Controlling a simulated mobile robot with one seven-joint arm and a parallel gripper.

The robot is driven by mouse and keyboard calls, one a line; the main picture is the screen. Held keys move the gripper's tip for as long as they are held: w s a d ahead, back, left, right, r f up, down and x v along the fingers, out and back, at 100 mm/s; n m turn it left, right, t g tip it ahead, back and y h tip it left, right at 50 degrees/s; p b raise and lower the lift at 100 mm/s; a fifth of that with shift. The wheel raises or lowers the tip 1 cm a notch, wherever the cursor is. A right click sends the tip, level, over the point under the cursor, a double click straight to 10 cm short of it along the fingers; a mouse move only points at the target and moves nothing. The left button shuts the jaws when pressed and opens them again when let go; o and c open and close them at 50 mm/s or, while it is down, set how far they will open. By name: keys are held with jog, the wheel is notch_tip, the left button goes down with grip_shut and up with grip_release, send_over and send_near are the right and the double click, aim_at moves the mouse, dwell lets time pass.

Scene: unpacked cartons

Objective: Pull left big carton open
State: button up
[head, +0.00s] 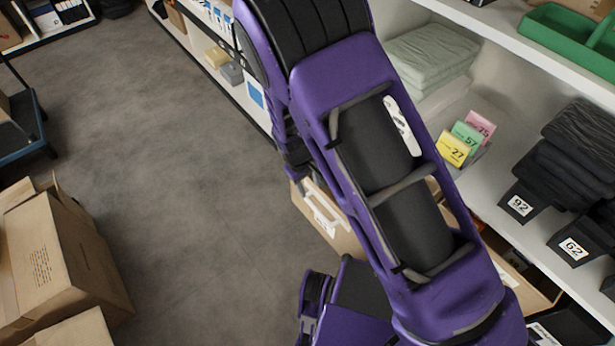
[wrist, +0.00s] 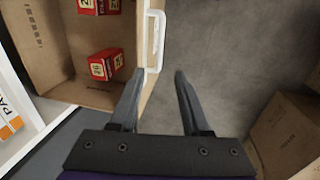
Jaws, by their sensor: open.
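A brown carton with a white handle (head: 322,210) on its front juts from the low shelf in the head view, partly hidden behind my arm. In the wrist view a carton (wrist: 45,80) stands open at the top, its inside in sight, with red boxes (wrist: 104,64) in it. Its white handle (wrist: 155,40) is on the outer face of the front wall. My gripper (wrist: 161,74) is open and empty. Its left finger overlaps the front wall in the picture and its right finger is over the floor. The handle shows just beyond the fingertips; contact cannot be told.
Another carton (head: 532,288) is low at the right under the shelf (head: 490,185). A dark cart (head: 35,130) is at the far left. The grey floor (head: 190,170) between is clear.

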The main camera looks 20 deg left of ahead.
jog(key=r, duration=0.3)
jog(key=shift+s+a, duration=0.15)
jog(key=shift+s, duration=0.1)
